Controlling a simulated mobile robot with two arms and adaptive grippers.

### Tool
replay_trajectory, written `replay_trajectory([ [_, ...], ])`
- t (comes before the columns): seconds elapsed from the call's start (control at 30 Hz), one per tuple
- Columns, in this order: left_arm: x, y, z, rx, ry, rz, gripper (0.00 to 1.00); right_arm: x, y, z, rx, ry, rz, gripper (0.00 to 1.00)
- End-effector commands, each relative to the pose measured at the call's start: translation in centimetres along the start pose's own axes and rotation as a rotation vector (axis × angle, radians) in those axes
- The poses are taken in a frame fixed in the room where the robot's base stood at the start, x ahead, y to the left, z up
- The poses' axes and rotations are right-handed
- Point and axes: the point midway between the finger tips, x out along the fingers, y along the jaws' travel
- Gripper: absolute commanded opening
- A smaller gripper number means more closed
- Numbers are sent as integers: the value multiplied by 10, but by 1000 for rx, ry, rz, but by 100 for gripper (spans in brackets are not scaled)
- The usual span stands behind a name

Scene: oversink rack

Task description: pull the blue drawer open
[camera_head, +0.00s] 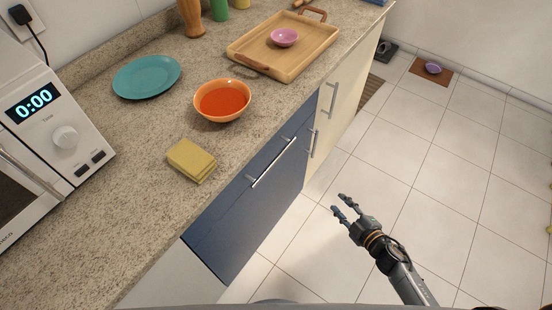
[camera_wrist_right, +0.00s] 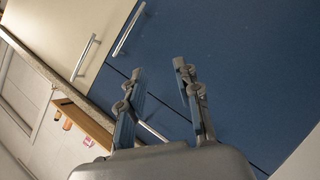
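The blue drawer (camera_head: 250,200) is in the counter front in the head view, flush with the cabinet face as far as I can see. Its long metal handle (camera_head: 273,162) runs along the upper part of the front. My right gripper (camera_head: 341,207) is over the floor to the right of the drawer, apart from the handle, with its fingers spread and nothing between them. In the right wrist view, the open fingers (camera_wrist_right: 157,70) point at blue fronts (camera_wrist_right: 225,60). A metal bar partly shows between the fingers. My left gripper is not in view.
A cream cabinet (camera_head: 340,105) with metal handles adjoins the blue front. The tiled floor (camera_head: 440,160) is mostly clear.

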Motion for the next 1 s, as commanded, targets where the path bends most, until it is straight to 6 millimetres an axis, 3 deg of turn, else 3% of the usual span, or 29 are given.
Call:
replay_trajectory([
  [0.03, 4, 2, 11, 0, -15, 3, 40, 4, 33, -40, -160, 134, 18, 33],
  [0.1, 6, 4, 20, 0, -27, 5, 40, 0, 60, -88, -353, 278, 22, 33],
  [0.2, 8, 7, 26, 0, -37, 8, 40, -11, 78, -136, -571, 415, 12, 33],
  [0.3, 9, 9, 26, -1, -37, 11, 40, -20, 85, -161, -711, 487, -2, 33],
  [0.53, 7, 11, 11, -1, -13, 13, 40, -13, 85, -180, -788, 524, -11, 33],
  [0.7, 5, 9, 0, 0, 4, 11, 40, 16, 79, -195, -784, 522, -9, 33],
  [1.0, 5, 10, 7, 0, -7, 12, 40, 70, 66, -221, -783, 521, -10, 33],
])
